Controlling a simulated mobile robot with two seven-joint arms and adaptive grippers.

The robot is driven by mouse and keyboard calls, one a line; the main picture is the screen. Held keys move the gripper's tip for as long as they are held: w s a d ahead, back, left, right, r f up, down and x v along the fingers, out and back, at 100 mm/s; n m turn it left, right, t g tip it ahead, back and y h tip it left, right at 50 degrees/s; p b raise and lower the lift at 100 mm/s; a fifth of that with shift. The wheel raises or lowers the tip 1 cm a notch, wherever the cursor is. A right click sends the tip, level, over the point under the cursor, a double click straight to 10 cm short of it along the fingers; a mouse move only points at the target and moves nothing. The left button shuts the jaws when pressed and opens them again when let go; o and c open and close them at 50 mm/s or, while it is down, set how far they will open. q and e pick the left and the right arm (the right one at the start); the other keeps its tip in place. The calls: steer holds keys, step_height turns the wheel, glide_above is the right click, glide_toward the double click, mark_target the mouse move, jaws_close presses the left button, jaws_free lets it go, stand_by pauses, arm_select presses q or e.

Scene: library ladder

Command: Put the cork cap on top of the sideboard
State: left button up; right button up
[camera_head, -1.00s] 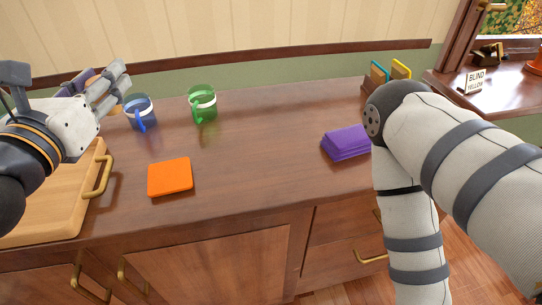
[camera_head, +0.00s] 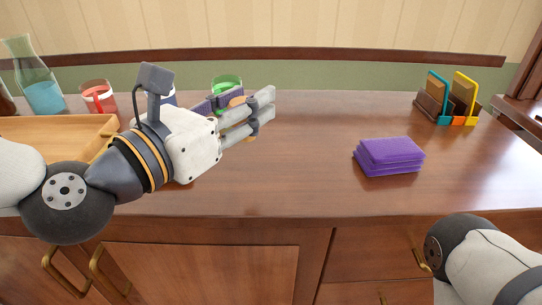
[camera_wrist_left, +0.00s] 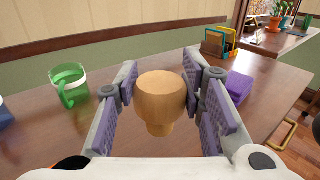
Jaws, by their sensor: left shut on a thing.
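My left gripper (camera_head: 255,108) is shut on the cork cap, above the sideboard. In the left wrist view the cork cap (camera_wrist_left: 161,98) is a tan, mushroom-shaped stopper with a wide round head up and a narrower stem below, between the purple pads of the gripper (camera_wrist_left: 161,105). In the head view only a sliver of the cap (camera_head: 237,101) shows between the fingers. The sideboard (camera_head: 310,150) has a glossy brown wooden top. My right gripper is out of view; only part of that arm shows at the lower right.
A purple stack (camera_head: 390,155) lies right of centre. A green mug (camera_head: 226,82), a red mug (camera_head: 97,97) and a carafe (camera_head: 42,90) stand at the back. A wooden tray (camera_head: 60,130) is at the left. An organiser (camera_head: 447,100) is at the back right. The middle is clear.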

arm_select(q)
steer(key=w+d+f, duration=0.1)
steer(key=w+f, duration=0.1)
steer(key=w+d+f+b, duration=0.1)
steer(key=d+f, duration=0.1)
steer(key=shift+w+f, duration=0.25)
steer(key=shift+w, duration=0.15)
steer(key=f, duration=0.4)
steer(key=shift+w+d+b, duration=0.3)
steer(key=shift+f, duration=0.15)
steer(key=o, duration=1)
steer(key=shift+c, duration=0.2)
